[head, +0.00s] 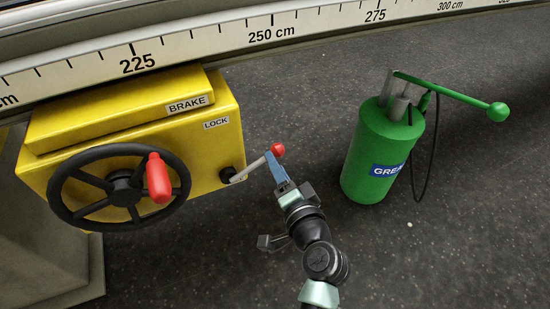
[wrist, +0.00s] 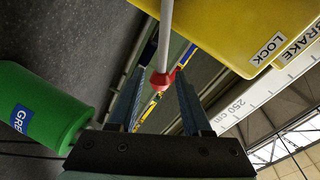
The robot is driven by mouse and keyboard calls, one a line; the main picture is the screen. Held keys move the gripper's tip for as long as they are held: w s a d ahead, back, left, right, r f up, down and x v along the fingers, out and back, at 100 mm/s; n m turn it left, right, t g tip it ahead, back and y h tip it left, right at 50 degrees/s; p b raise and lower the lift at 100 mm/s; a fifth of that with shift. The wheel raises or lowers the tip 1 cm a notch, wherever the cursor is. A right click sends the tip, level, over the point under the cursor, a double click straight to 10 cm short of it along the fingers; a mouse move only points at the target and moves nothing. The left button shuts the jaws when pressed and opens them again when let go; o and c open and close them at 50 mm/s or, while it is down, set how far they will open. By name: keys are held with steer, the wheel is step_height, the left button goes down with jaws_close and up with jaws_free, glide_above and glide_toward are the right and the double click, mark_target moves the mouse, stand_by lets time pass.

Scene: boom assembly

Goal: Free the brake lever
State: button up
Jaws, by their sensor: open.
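The yellow brake box (head: 224,152) carries the labels BRAKE and LOCK. A thin pale lever (head: 249,169) with a red knob (head: 278,150) sticks out from a dark pivot below LOCK, slanting up to the right. My gripper (head: 273,160) is open at the knob end of this lever. In the wrist view the red knob (wrist: 163,79) and the lever's rod (wrist: 165,38) show between the two blue fingers, with gaps on both sides. The knob does not look gripped. A black handwheel (head: 118,187) with a red handle (head: 158,178) sits on the box's front.
A green grease pump (head: 372,155) with a long green handle (head: 455,92) and a black hose stands to the right of my gripper. A white measuring scale (head: 205,40) runs above the box.

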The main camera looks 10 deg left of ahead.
steer(key=p+v, duration=0.2)
steer(key=v, duration=0.8)
steer(key=shift+s+d+r, duration=0.2)
steer(key=shift+s+d, duration=0.05)
steer(key=shift+s, duration=0.05)
steer(key=w+r+n+t+h+p, duration=0.1)
steer(key=w+r+n+t, duration=0.2)
steer(key=r, duration=1.3)
steer(key=w+r+n+t+h+p, duration=0.1)
steer(key=w+r+n+t+h, duration=0.2)
steer(key=r, duration=1.3)
steer(key=s+r+t+h, duration=0.1)
steer(key=s+r+t, duration=0.15)
steer(key=r, duration=0.45)
steer(key=s+d+r+n+t+h, duration=0.15)
steer(key=s+r, duration=0.25)
steer(key=r, duration=0.4)
steer(key=s+r+t+h, duration=0.1)
steer(key=s+r+t, duration=0.25)
steer(key=r, duration=0.35)
step_height(320, 180, up, 39)
steer(key=p, duration=3.8)
steer(key=shift+s+p, duration=0.35)
steer(key=shift+s, duration=0.15)
steer(key=shift+d, duration=0.1)
